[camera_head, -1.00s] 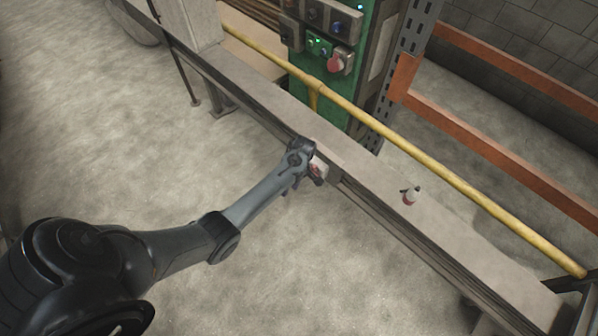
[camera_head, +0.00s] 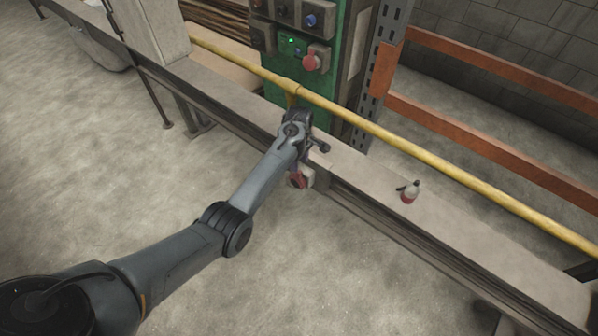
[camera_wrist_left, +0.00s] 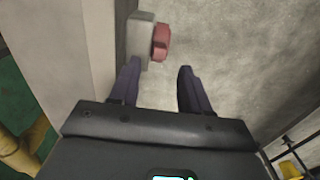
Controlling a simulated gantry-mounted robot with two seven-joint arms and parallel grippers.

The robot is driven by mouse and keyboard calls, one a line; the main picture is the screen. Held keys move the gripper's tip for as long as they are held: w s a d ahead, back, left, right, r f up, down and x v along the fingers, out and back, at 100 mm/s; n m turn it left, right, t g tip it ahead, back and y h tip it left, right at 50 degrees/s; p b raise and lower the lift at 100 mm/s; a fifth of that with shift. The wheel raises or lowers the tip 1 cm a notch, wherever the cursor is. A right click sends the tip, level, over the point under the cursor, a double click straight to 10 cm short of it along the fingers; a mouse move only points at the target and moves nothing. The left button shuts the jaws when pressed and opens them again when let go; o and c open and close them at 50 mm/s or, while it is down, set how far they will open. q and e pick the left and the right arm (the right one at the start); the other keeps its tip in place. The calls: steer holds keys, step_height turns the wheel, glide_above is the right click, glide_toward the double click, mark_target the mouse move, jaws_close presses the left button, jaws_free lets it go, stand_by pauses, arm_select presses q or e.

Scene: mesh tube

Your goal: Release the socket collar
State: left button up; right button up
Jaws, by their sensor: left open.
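The socket collar, a red round piece (camera_head: 297,180), sits on a pale grey box (camera_head: 308,177) on the front side of the long bench. The wrist view shows the red collar (camera_wrist_left: 161,42) projecting from the grey box (camera_wrist_left: 140,36). My left gripper (camera_head: 308,155) is at the bench's front edge, just above the box in the head view. In the wrist view its two dark fingers (camera_wrist_left: 160,68) are apart with bare floor between them. The collar lies just beyond the fingertips, nearer the left finger, and is not gripped. My right gripper is out of view.
A yellow pipe (camera_head: 400,145) runs along above the bench (camera_head: 355,170). A green control cabinet (camera_head: 325,85) with a red button (camera_head: 312,62) stands behind. The floor in front is clear.

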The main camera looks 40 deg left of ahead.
mark_target(299, 174)
arm_select(q)
steer(key=shift+f+b, duration=0.75)
steer(key=shift+f, duration=1.8)
jaws_close()
steer(key=shift+a, duration=0.1)
